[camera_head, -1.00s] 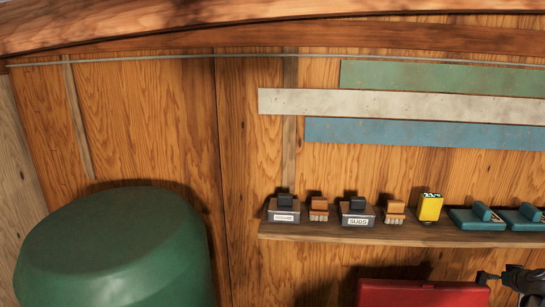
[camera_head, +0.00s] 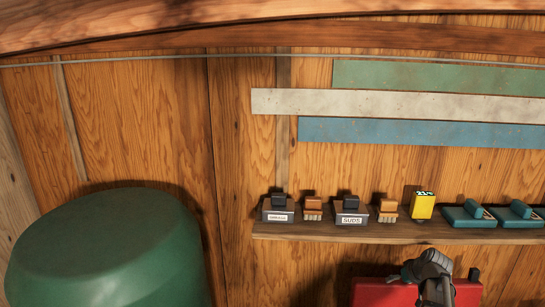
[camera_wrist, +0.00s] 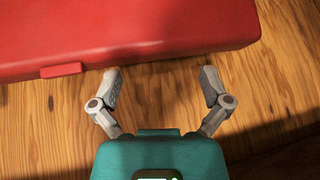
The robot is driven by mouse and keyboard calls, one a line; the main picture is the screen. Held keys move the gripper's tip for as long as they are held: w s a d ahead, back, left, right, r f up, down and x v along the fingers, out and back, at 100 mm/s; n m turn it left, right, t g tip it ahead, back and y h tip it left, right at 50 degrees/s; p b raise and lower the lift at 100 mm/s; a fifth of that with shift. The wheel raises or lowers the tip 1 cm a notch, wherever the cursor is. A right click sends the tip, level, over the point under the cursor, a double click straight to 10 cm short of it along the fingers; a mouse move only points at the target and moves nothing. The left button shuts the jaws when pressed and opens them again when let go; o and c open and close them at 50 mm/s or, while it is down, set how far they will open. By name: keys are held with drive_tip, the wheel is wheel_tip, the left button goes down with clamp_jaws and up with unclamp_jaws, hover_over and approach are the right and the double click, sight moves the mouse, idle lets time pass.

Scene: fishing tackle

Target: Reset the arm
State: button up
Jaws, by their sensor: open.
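My gripper (camera_wrist: 160,78) is open in the wrist view, its two grey fingers spread apart with bare wood visible between them. It holds nothing. The red box (camera_wrist: 120,35) lies just beyond the fingertips in that view; I cannot tell how close they are in depth. In the head view, a dark grey part of my arm (camera_head: 432,272) shows at the lower right, in front of the red box (camera_head: 375,292). The gripper's fingers cannot be made out there.
A wooden shelf (camera_head: 330,233) holds dark labelled blocks (camera_head: 278,209), small orange brushes, a yellow device (camera_head: 422,205) and teal items (camera_head: 467,215). A large green rounded object (camera_head: 105,245) stands at lower left. Painted boards (camera_head: 400,103) hang on the wall.

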drive_tip(key=s+a+f+g+h, duration=0.1)
drive_tip(key=s+a+g, duration=0.35)
drive_tip(key=a, duration=0.85)
drive_tip(key=s+a+f+g+h, duration=0.1)
drive_tip(key=s+a+f, duration=0.1)
drive_tip(key=s+a, duration=0.8)
drive_tip(key=a+f+b, duration=0.3)
drive_tip(key=f+b, duration=1.8)
drive_tip(key=shift+w+f+g+b, duration=0.2)
drive_tip(key=shift+f+g+b, duration=0.1)
drive_tip(key=shift+g, duration=0.15)
drive_tip(key=shift+a, duration=0.1)
idle(0.5)
